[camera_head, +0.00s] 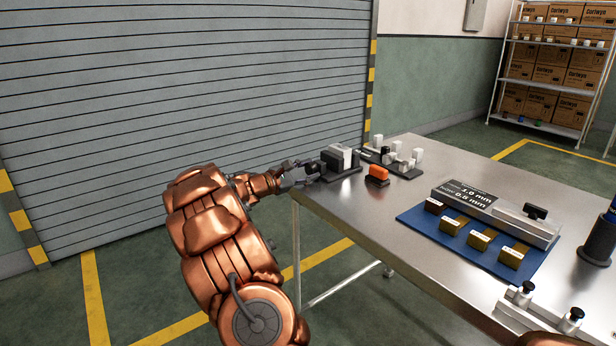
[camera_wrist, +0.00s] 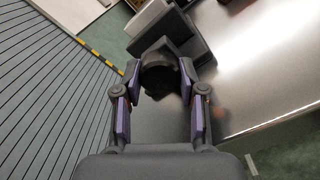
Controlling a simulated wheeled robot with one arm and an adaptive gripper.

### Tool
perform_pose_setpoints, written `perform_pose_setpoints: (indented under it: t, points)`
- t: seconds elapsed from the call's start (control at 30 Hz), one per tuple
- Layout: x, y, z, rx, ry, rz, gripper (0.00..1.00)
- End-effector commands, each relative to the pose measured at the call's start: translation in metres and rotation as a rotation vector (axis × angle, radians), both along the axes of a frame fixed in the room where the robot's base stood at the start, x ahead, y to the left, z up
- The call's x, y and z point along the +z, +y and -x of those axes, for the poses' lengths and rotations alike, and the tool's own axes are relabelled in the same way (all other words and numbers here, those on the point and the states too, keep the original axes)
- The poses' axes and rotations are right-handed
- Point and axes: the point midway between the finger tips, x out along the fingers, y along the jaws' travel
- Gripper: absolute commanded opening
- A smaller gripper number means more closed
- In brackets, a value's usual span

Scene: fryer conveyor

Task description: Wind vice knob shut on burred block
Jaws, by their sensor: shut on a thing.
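The dark vice (camera_head: 330,160) stands at the far left corner of the steel table. It also shows at the top of the wrist view (camera_wrist: 188,35). A pale grey block (camera_head: 347,152) sits upright at the vice jaws; its burrs and any gap at the jaws are too small to tell. My gripper (camera_head: 303,170) reaches the vice from the left, at the table's edge. In the wrist view its two fingers are shut on the round black vice knob (camera_wrist: 158,77), one on each side. The knob's far side is hidden.
An orange object (camera_head: 377,173) lies right of the vice, before a dark plate (camera_head: 408,171) with pale blocks.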

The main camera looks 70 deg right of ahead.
Motion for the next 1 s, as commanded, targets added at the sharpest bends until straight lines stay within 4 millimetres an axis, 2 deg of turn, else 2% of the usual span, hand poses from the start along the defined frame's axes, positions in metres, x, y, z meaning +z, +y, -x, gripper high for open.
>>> perform_pose_setpoints:
  t: [0.47, 0.5, 0.73, 1.0]
  points:
    - [-0.0031, 0.0004, 0.0021, -0.005, -0.019, 0.003, 0.06]
    - [-0.0031, 0.0004, 0.0021, -0.006, -0.019, 0.004, 0.41]
    - [-0.0023, 0.0003, 0.0013, -0.004, -0.018, 0.005, 0.65]
    - [-0.0024, 0.0002, 0.0012, -0.003, -0.017, 0.003, 0.66]
